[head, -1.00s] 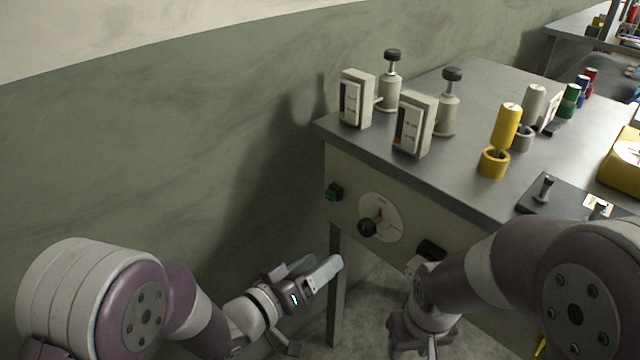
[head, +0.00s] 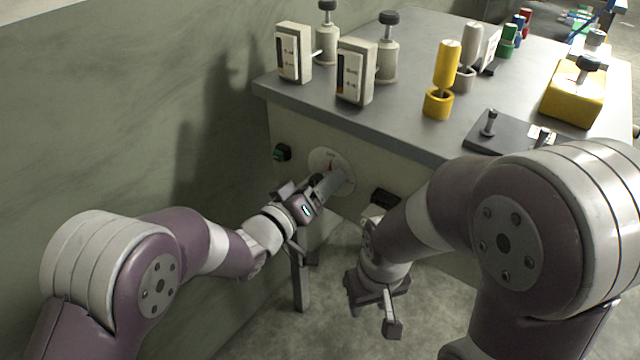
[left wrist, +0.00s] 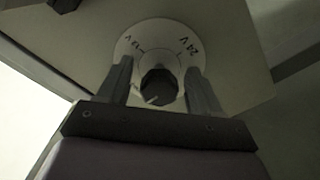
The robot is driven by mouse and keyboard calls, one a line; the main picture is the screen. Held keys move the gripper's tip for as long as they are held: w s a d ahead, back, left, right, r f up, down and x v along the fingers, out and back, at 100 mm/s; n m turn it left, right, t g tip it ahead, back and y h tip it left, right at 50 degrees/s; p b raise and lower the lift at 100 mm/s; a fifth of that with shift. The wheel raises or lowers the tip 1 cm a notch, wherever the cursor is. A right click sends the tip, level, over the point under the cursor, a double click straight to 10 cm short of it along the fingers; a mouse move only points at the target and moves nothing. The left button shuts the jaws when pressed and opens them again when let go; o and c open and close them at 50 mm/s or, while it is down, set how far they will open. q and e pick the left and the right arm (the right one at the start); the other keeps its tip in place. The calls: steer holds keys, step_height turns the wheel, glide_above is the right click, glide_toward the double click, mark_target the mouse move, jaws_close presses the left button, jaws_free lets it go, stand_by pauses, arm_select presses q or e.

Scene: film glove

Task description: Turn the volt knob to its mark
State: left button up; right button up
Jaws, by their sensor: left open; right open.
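The volt knob is a round black knob (left wrist: 158,86) with a pale pointer line, on a white dial (left wrist: 133,36) on the bench's front panel. The dial has printed marks, one reading 24 V and another that looks like 12 V. In the left wrist view my left gripper (left wrist: 160,82) is open, with one finger on each side of the knob; I cannot tell whether they touch it. My right gripper (head: 372,308) hangs low, open and empty.
The grey bench top (head: 420,30) carries meters (head: 355,72), a yellow cylinder (head: 447,65) and a yellow box (head: 573,100). A wall stands close on the left.

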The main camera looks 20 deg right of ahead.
arm_select(q)
steer(key=c, duration=1)
steer(key=shift+m, duration=0.4)
steer(key=m+b, duration=0.1)
steer(key=m, duration=0.2)
steer(key=shift+f+m, duration=0.1)
steer(key=shift+m, duration=0.3)
steer(key=m+b, duration=0.1)
steer(key=m, duration=0.3)
steer(key=shift+f+b, duration=0.1)
steer(key=shift+b, duration=0.3)
steer(key=m+b, duration=0.2)
steer(key=m, duration=0.3)
steer(key=shift+w+a, duration=0.1)
steer(key=shift+c, duration=0.2)
steer(key=m+b, duration=0.3)
steer(key=m, duration=0.1)
